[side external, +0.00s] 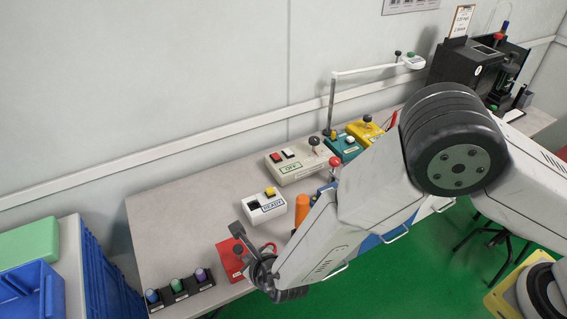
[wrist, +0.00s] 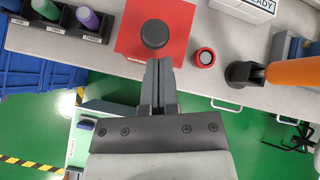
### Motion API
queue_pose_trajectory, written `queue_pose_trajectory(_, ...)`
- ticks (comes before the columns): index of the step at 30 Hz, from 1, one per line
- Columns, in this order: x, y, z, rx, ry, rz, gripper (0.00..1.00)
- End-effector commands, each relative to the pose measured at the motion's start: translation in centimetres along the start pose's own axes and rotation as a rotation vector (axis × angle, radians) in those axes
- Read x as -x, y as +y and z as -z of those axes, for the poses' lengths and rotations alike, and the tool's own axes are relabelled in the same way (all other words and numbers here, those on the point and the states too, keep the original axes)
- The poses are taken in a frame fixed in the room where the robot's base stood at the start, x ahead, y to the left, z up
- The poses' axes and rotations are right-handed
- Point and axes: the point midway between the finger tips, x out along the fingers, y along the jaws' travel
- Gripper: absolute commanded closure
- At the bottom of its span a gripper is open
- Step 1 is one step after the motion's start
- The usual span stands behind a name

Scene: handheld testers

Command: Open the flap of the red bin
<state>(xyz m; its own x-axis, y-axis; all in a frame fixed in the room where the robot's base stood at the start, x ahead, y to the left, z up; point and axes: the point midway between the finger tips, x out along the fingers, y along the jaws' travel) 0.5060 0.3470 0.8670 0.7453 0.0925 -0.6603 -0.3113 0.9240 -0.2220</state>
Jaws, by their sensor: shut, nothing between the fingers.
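A red box (wrist: 135,32) with a round black knob (wrist: 155,33) on top lies at the table's front edge in the wrist view. It is the only red, bin-like thing I see, and I cannot make out a flap on it. In the side view the red box (side external: 229,262) is partly hidden by my arm. My gripper (wrist: 159,62) is shut and empty, its fingertips over the front part of the box beside the knob. In the side view my gripper (side external: 239,234) shows dark above the box. I cannot tell whether it touches.
A small red round piece (wrist: 204,57) lies right of the box, and an orange cylinder (wrist: 292,72) farther right. A black holder (side external: 182,294) with coloured cylinders is at left. The white READY box (side external: 264,207) and OFF box (side external: 297,163) stand behind. Blue crates (side external: 32,290) are far left.

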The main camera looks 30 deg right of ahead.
Motion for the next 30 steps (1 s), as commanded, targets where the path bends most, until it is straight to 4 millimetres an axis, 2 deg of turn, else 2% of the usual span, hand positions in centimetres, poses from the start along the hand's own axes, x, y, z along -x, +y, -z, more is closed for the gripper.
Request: queue_pose_trajectory(30, 0.17, -0.25, -0.7, -0.007, 0.055, -0.022, 1.0)
